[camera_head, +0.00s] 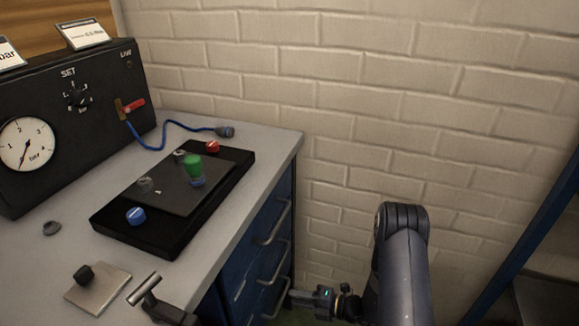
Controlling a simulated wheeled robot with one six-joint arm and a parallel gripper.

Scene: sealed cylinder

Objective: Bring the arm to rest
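My arm rises at the lower right, in front of the brick wall, with its thick grey link nearest the camera. My gripper (303,299) is low down at the bottom of the view, beside the drawer fronts of the blue cabinet (240,262) and below its worktop. It points left, toward the drawer handles. Its fingers are small and dark there, so I cannot tell whether they are open or shut, or whether they touch the cabinet. I see no object in it.
The grey worktop (262,139) holds a black gauge box (75,125), a blue hose (172,124), a black tray (150,238) with coloured caps and a green-topped cylinder (192,165), and a metal plate (99,290). A blue frame (530,240) stands at the right.

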